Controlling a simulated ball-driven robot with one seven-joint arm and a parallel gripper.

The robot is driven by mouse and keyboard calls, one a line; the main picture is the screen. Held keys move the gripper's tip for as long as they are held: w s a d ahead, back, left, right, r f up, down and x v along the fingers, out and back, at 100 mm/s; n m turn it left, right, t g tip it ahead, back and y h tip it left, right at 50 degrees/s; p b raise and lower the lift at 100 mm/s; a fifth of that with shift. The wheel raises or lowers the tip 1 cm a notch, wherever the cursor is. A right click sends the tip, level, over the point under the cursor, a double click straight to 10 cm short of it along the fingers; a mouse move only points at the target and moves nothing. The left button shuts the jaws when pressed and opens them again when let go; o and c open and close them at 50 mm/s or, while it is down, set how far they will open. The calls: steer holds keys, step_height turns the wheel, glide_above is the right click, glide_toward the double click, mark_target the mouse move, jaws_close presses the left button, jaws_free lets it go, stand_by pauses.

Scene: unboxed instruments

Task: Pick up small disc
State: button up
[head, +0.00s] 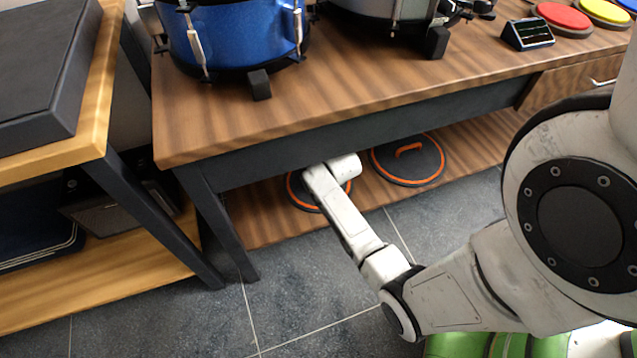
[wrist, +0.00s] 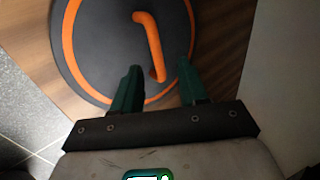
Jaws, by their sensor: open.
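The small disc (head: 297,190), dark with an orange rim, lies on the low shelf under the bench, partly hidden by my arm in the head view. In the wrist view the disc (wrist: 100,50) fills the upper left, with a bent orange handle (wrist: 147,38) on top. My gripper (wrist: 160,78) is open, its two green fingers over the right part of the disc. The handle's near end shows between the fingers; I cannot tell how far above it they are. In the head view the fingers are hidden.
A larger dark disc (head: 425,165) with an orange rim and handle lies to the right on the same shelf (head: 262,222). The bench top (head: 350,95) overhangs the shelf, with a blue drum (head: 232,38) on it. A dark bench leg (head: 218,225) stands left of the small disc.

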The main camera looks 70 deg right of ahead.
steer(key=b+x, duration=0.2)
steer(key=x, duration=0.2)
steer(key=shift+f, duration=0.45)
jaws_close()
